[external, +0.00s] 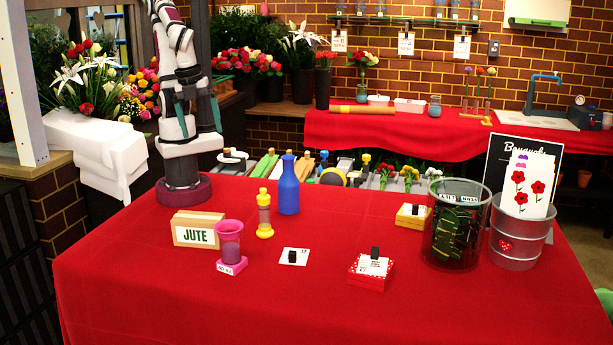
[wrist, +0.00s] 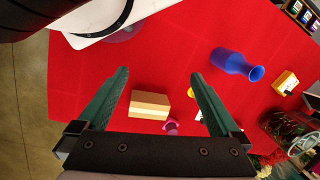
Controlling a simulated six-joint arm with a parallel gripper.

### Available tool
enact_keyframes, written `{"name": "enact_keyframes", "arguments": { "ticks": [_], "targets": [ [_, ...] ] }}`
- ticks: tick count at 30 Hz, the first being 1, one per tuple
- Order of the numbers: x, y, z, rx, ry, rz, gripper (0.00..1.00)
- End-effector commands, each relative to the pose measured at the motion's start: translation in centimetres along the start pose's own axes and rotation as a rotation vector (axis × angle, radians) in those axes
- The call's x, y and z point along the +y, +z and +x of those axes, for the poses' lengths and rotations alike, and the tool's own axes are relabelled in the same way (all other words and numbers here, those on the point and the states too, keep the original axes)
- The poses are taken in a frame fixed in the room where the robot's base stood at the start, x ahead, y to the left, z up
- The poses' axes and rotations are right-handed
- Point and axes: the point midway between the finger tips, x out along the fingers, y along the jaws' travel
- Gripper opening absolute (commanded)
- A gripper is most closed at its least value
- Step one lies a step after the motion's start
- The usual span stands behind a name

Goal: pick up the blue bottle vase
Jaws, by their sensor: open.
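The blue bottle vase (external: 288,190) stands upright on the red-covered table, toward the back, in the external view. In the wrist view the vase (wrist: 230,61) shows to the right of my right finger, with its mouth facing right. My gripper (wrist: 160,71) is open, with its two dark green fingers wide apart and nothing between their tips. In the external view my gripper (external: 198,125) hangs by my base, above the table and left of the vase, clear of it.
A yellow bottle (external: 264,214) stands close to the vase. The JUTE box (external: 198,230) and a pink cup (external: 229,242) are nearer the front. A glass bin (external: 456,222) and metal bucket (external: 518,235) stand at right. The table's front is clear.

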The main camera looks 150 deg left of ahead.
Motion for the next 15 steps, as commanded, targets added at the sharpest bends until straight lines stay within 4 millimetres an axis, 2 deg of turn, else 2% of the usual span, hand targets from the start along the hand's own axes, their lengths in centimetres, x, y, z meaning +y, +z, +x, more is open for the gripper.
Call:
{"name": "enact_keyframes", "arguments": {
  "ticks": [2, 4, 5, 7, 8, 9, 11, 13, 14, 15],
  "targets": [
    [0.0, 0.0, 0.0, -0.001, 0.002, -0.006, 1.00],
    [-0.7, -0.5, -0.1, -0.007, 0.025, -0.084, 1.00],
    [-1.2, -0.9, -0.2, -0.011, 0.046, -0.153, 1.00],
    [-3.7, -2.2, -0.1, -0.024, 0.118, -0.405, 1.00],
    [-5.3, -2.8, 0.1, -0.029, 0.157, -0.545, 1.00],
    [-8.0, -3.3, 0.8, -0.035, 0.211, -0.748, 1.00],
    [-12.5, -3.2, 2.4, -0.039, 0.293, -1.065, 1.00],
    [-18.2, -1.3, 5.3, -0.040, 0.389, -1.446, 1.00],
    [-20.6, 0.1, 6.9, -0.039, 0.430, -1.610, 1.00],
    [-23.4, 2.5, 9.1, -0.037, 0.481, -1.815, 1.00]
  ]
}}
